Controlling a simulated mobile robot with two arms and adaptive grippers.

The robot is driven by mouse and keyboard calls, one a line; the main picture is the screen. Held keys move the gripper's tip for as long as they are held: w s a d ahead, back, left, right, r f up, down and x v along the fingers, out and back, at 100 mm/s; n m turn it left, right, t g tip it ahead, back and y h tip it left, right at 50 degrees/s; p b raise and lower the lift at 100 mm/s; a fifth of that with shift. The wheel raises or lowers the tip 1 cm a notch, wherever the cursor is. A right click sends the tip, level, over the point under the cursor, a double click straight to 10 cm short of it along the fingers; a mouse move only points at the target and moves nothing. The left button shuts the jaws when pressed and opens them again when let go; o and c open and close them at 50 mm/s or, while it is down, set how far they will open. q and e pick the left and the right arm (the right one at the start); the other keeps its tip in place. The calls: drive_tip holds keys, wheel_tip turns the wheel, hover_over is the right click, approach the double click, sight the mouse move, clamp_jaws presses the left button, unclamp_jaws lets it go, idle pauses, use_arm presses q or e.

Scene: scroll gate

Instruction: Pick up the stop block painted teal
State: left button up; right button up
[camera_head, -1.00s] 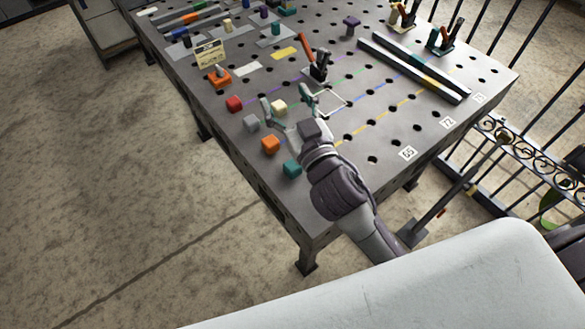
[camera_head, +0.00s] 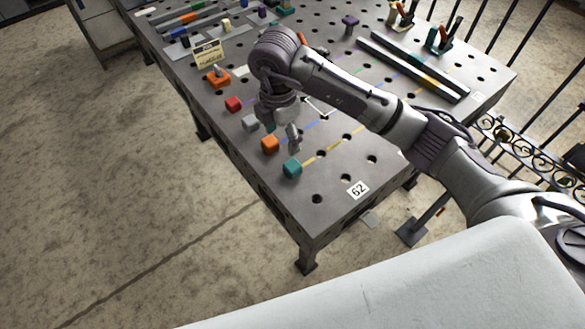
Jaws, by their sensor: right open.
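The teal stop block (camera_head: 292,169) sits on the grey perforated table (camera_head: 335,205) near its front left edge, last in a row of blocks. It stands at the end of a yellow line. My right gripper (camera_head: 283,138) points down with its fingers apart, a little above and behind the teal block, close to the orange block (camera_head: 270,145). Nothing shows between its fingers. My right arm reaches in from the right and covers part of the table. My left gripper is not in view.
A grey block (camera_head: 250,122) and a red block (camera_head: 233,104) continue the row. An orange clamp (camera_head: 218,77) and a small sign (camera_head: 208,53) stand farther back. A long dark rail (camera_head: 415,66) lies at the right. The near corner is clear.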

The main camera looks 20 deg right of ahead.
drive_tip(key=d+h, duration=0.1)
drive_tip(key=d, duration=0.1)
drive_tip(key=p, duration=0.1)
hover_over(292, 164)
drive_tip(key=shift+m, duration=0.3)
wheel_tip(292, 164, down, 8)
drive_tip(key=shift+s+r, duration=0.1)
drive_tip(key=shift+r, duration=0.15)
wheel_tip(292, 164, down, 5)
drive_tip(key=p, duration=0.2)
drive_tip(key=shift+r+p, duration=0.2)
drive_tip(key=shift+p, duration=0.1)
drive_tip(key=shift+f, duration=0.6)
drive_tip(key=c, duration=1.3)
drive_tip(key=shift+r, duration=0.1)
clamp_jaws()
